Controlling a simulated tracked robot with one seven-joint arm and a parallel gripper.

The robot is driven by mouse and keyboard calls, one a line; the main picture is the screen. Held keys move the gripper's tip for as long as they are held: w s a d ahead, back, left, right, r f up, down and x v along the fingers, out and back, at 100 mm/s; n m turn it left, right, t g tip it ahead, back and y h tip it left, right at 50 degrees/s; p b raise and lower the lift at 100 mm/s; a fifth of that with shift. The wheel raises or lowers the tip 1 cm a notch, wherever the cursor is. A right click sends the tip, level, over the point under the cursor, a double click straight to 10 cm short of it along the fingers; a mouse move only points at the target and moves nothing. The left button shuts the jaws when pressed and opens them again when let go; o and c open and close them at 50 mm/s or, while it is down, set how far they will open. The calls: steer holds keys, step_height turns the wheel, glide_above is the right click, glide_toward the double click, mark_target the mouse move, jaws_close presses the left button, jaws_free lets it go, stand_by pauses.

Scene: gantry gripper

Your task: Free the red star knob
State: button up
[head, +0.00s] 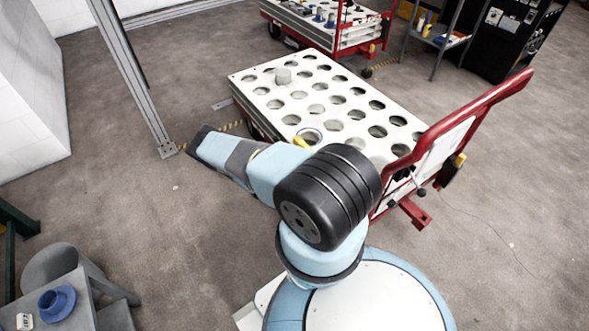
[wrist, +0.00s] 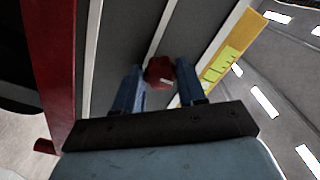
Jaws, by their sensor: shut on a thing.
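The red star knob (wrist: 159,71) shows in the wrist view, between the two blue fingers of my gripper (wrist: 161,82). The fingers are shut on the knob. Behind it are dark grey panels with pale strips between them. In the head view my arm reaches away toward the near left side of the white cart; the gripper's fingers and the knob cannot be made out there.
A white cart top with rows of round holes (head: 300,97) stands ahead, with a red handle frame (head: 470,103) at its right. A grey upright post (head: 135,75) stands to the left. Open floor lies between.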

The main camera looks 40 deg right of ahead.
steer(key=shift+f, duration=0.1)
stand_by(0.3)
steer(key=o, duration=1)
steer(key=shift+o, duration=0.2)
steer(key=shift+a, duration=0.1)
steer(key=a, duration=1.3)
steer(key=shift+w+a, duration=0.3)
steer(key=shift+w, duration=0.05)
